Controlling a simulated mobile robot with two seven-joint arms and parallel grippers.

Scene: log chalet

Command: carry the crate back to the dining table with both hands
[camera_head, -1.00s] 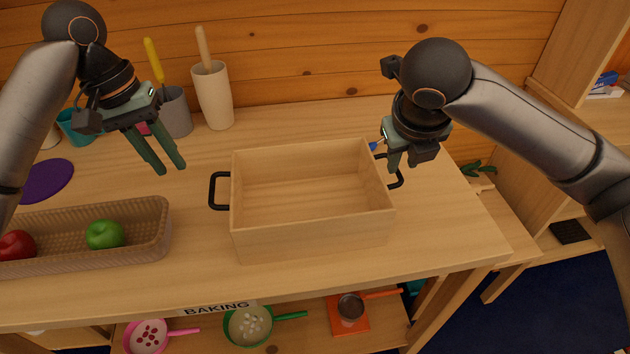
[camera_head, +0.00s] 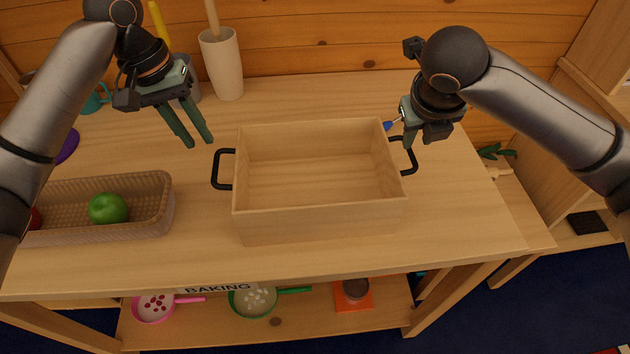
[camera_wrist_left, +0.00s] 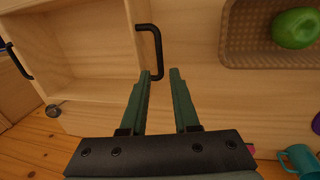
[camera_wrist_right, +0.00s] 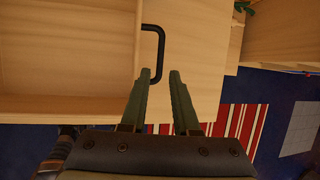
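The crate (camera_head: 320,222) is a pale wooden open box with black side handles, standing empty on the wooden table (camera_head: 460,240). My left gripper (camera_head: 198,143) is open and empty, above and behind the crate's left handle (camera_head: 223,169). In the left wrist view the handle (camera_wrist_left: 154,50) lies just beyond the fingertips (camera_wrist_left: 160,72), apart from them. My right gripper (camera_head: 410,145) is close to the right handle (camera_head: 410,158). In the right wrist view its fingers (camera_wrist_right: 160,72) are open, with the handle (camera_wrist_right: 158,50) just beyond the tips. The dining table cannot be identified.
A white vase (camera_head: 222,65) stands behind, near the log wall. The tabletop in front and right of the crate is clear.

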